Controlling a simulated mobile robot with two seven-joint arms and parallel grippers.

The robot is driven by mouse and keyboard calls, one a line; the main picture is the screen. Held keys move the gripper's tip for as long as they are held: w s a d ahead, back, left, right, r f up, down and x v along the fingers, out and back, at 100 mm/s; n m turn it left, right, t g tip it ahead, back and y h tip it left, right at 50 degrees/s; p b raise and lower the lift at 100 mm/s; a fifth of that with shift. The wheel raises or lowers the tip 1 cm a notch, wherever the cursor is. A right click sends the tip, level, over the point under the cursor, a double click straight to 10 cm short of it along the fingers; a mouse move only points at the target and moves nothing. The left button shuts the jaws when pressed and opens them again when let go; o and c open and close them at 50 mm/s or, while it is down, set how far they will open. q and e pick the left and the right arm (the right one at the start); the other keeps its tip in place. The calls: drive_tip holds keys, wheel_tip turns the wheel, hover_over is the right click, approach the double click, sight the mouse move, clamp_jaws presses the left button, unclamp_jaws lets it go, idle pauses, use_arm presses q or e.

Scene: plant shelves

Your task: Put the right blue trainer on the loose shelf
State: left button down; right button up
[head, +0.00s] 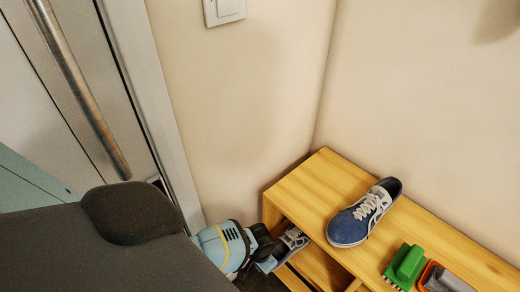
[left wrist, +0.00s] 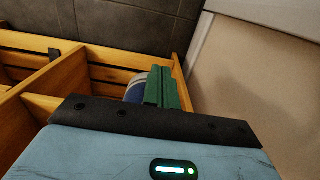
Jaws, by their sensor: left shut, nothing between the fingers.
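A blue trainer (head: 362,214) with white laces stands on top of the wooden shelf unit (head: 312,188). A second blue trainer (head: 292,240) is in the open compartment at the unit's left end, partly hidden. My left gripper (head: 262,248) is at that opening, close to the second trainer. In the left wrist view its green fingers (left wrist: 166,90) are shut with nothing between them. A blue and white part of a trainer (left wrist: 136,90) shows beside and behind them; I cannot tell if they touch. I cannot tell which board is loose. My right gripper is out of view.
A green brush (head: 405,266) and an orange-rimmed tray (head: 430,278) holding something grey are on the unit's top at the right. A door with a metal handle (head: 85,95) is at the left. Walls close in behind the unit. The top's back left corner is clear.

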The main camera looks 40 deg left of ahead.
use_arm(q)
drive_tip(key=shift+w, duration=0.1)
drive_tip(key=w+b, duration=0.2)
drive_tip(key=w, duration=0.1)
drive_tip(key=shift+w+d+f, duration=0.1)
drive_tip(key=shift+w+d, duration=0.1)
drive_tip(key=shift+w, duration=0.05)
idle(0.3)
drive_tip(key=shift+s, duration=0.1)
